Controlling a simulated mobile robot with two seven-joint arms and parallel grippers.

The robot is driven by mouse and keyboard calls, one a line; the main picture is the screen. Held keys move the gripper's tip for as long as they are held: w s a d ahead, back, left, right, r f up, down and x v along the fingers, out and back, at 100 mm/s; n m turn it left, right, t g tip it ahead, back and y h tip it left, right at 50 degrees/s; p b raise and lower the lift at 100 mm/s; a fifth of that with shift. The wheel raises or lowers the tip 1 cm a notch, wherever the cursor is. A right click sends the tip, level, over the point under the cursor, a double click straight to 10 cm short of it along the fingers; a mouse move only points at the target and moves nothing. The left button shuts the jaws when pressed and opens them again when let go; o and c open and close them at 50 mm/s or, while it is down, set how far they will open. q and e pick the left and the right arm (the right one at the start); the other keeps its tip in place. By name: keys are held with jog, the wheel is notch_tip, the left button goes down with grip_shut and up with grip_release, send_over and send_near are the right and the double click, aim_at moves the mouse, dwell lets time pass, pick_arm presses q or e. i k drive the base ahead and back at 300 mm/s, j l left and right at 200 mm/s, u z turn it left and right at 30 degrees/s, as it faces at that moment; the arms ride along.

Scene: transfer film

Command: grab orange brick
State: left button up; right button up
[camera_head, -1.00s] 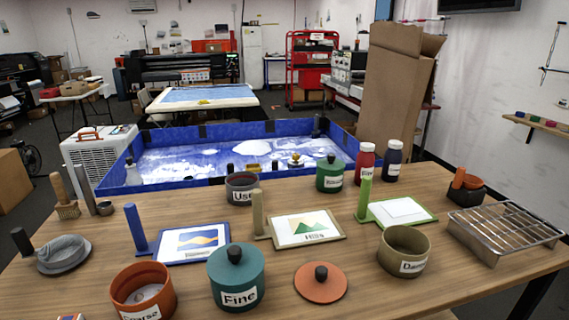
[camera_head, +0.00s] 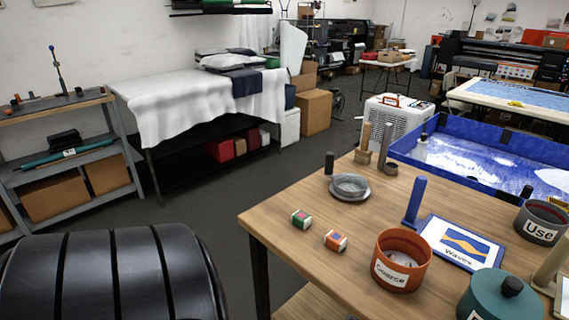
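A small orange brick (camera_head: 335,241) with a pale, multicoloured patch lies on the wooden table (camera_head: 290,249) near its left front part. A similar small green brick (camera_head: 301,218) lies just to its left and a little farther back. The two bricks are apart. Neither of my grippers shows in the view.
An orange pot labelled Coarse (camera_head: 402,260) stands right of the orange brick. A blue stamp handle (camera_head: 414,202), a Waves card (camera_head: 460,243) and a teal lidded pot (camera_head: 500,298) are farther right. Table around the bricks is clear.

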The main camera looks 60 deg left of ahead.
aim_at(335, 241)
jog(key=k+u, duration=0.1)
jog(key=u, duration=1.3)
